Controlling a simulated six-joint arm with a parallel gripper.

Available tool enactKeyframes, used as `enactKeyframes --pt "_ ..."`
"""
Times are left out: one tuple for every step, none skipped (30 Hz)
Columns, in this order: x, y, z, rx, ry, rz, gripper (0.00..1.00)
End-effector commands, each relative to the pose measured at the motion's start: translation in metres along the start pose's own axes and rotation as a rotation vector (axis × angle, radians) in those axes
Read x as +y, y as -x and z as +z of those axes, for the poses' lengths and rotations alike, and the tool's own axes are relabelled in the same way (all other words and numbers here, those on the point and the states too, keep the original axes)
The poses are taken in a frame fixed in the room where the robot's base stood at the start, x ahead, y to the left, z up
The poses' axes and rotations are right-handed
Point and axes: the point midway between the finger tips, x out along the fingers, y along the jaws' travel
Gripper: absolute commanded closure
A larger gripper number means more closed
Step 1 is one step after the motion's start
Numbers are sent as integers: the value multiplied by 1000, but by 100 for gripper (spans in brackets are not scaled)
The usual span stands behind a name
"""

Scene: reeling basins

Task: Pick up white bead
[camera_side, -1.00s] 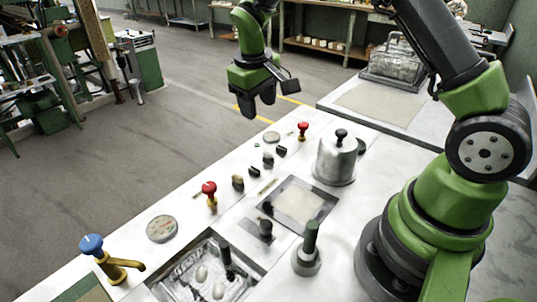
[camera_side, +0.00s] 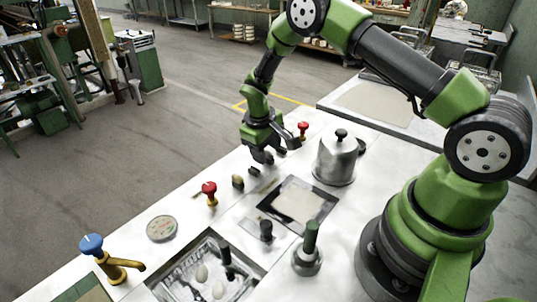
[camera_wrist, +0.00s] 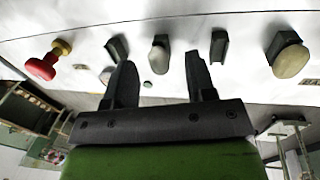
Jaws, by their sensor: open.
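No clearly white bead can be made out. Two small white oval pieces (camera_side: 202,273) lie in the sunken basin in the side view, far from my gripper. My gripper (camera_side: 276,155) is low over the far part of the white panel, fingers down. In the wrist view my gripper (camera_wrist: 160,60) has its fingers apart, with nothing held. A pale beige rounded knob (camera_wrist: 159,58) shows between the fingertips; whether they touch it I cannot tell. A tiny pale spot (camera_wrist: 148,84) sits below that knob; what it is I cannot tell.
A red knob (camera_side: 303,127) stands just beyond my gripper, and another red knob (camera_side: 209,188) is nearer. A metal canister (camera_side: 336,160) stands to the right. A blue-topped tap (camera_side: 92,243) is at the front left. Dark blocks (camera_wrist: 220,47) flank the beige knob.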

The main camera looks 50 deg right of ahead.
Motion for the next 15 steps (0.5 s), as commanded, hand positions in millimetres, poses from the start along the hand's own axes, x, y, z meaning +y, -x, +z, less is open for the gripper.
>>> enactKeyframes --pt "0 -3 0 0 0 0 49" --pt "0 -4 0 1 0 0 49" --pt "0 -5 0 2 0 0 49" --pt "0 -5 0 2 0 0 49" --pt "0 -4 0 2 0 0 49" --pt "0 -4 0 2 0 0 49" --pt "0 -4 0 2 0 0 49" --pt "0 -4 0 2 0 0 49" --pt "0 -4 0 2 0 0 59" --pt "0 -4 0 2 0 0 65" --pt "0 -4 0 2 0 0 72" --pt "0 -4 0 2 0 0 82" --pt "0 -4 0 2 0 0 88" --pt "0 -4 0 2 0 0 95" --pt "0 -4 0 2 0 0 100"
